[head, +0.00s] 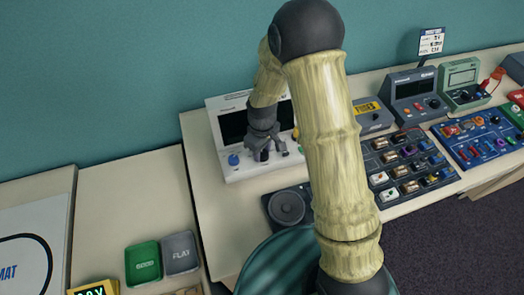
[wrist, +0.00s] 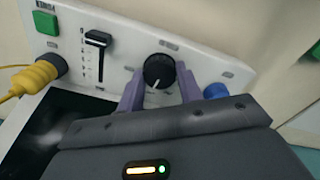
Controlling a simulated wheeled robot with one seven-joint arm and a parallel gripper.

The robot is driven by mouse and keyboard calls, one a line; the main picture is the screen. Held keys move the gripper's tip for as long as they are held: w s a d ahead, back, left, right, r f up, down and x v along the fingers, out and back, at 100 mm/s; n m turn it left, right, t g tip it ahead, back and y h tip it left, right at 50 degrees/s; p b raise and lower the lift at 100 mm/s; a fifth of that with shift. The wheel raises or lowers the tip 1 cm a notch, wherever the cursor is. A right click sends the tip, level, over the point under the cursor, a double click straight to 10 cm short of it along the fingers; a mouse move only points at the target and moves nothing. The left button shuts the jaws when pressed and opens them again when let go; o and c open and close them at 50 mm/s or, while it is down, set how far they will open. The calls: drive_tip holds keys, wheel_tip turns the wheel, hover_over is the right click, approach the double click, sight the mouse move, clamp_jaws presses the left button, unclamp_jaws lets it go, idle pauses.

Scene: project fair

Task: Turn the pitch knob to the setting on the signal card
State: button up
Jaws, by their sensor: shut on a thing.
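The pitch knob appears to be the round black knob (wrist: 158,70) on the white console (head: 243,176); its label is too blurred to read. A white pointer line on the knob points down and slightly left in the wrist view. My gripper (wrist: 159,84) is shut on this knob, one purple finger on each side. In the head view my gripper (head: 268,153) reaches down to the console's front panel, and the knob is mostly hidden. A small white card (head: 431,42) stands on a post at the back right; its text is too small to read, and I cannot tell whether it is the signal card.
On the panel are a black slider (wrist: 97,45), a yellow plug with cable (wrist: 38,75), a green button (wrist: 46,22) and a blue knob (wrist: 215,90) close beside the right finger. A speaker (head: 289,206) stands in front. Button boards (head: 408,168) lie right; green (head: 143,262) and grey (head: 180,252) trays lie left.

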sight(262, 153)
drive_tip(key=m, duration=0.6)
drive_tip(key=shift+w, duration=0.1)
drive_tip(key=m, duration=0.6)
drive_tip(key=shift+m, duration=0.4)
drive_tip(key=o, duration=1)
drive_tip(key=shift+r, duration=0.15)
wheel_tip(262, 153, up, 17)
drive_tip(key=shift+r+b, duration=0.1)
drive_tip(key=shift+b, duration=0.55)
